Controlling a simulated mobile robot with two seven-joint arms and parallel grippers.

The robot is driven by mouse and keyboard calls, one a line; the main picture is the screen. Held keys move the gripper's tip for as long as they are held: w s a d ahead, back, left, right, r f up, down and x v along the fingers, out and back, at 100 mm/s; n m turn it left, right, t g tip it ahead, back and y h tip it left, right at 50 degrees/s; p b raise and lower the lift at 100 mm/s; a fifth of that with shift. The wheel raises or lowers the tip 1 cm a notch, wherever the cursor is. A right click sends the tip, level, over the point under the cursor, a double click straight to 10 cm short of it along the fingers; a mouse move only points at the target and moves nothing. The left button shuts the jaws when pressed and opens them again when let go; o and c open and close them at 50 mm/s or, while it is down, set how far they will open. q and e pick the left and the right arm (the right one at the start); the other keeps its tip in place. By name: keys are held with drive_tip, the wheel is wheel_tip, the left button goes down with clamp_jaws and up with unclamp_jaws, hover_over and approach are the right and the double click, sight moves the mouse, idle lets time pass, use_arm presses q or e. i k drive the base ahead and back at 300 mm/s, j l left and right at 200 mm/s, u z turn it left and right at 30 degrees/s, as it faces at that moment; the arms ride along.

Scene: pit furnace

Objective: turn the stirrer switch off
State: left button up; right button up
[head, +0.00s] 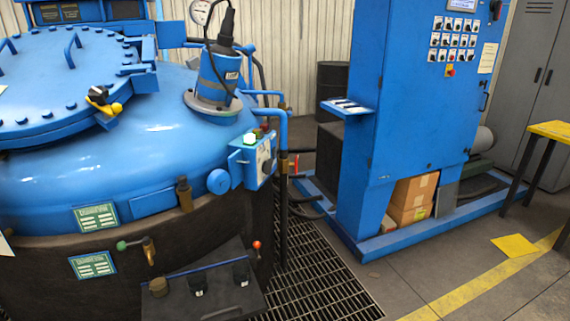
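No label that I can read marks the stirrer switch. A small blue switch box (255,158) with a light-coloured side panel and a pale green-white button (249,139) on top is fixed to the right side of the round blue furnace (150,150). A blue motor unit (215,75) with a dark top stands on the furnace above it. The switch positions are too small to read. Neither of my grippers is in view.
A dark box with several knobs (205,285) juts out at the furnace's front. Pipes and a red-handled valve (290,165) stand beside the switch box. A floor grating (315,275) lies between furnace and cabinet. Cardboard boxes (412,197) and a yellow table (552,130) are at right.

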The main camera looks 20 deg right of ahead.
sight(267, 166)
drive_tip(key=i+l, duration=0.2)
drive_tip(key=l, duration=0.25)
drive_tip(key=i+l+z, duration=0.1)
drive_tip(key=l, duration=0.3)
drive_tip(key=i+l, duration=0.25)
drive_tip(key=l, duration=0.2)
drive_tip(key=i+l, duration=0.2)
drive_tip(key=l, duration=0.2)
drive_tip(key=i+l+z, duration=0.1)
drive_tip(key=l, duration=0.35)
drive_tip(key=i, duration=0.1)
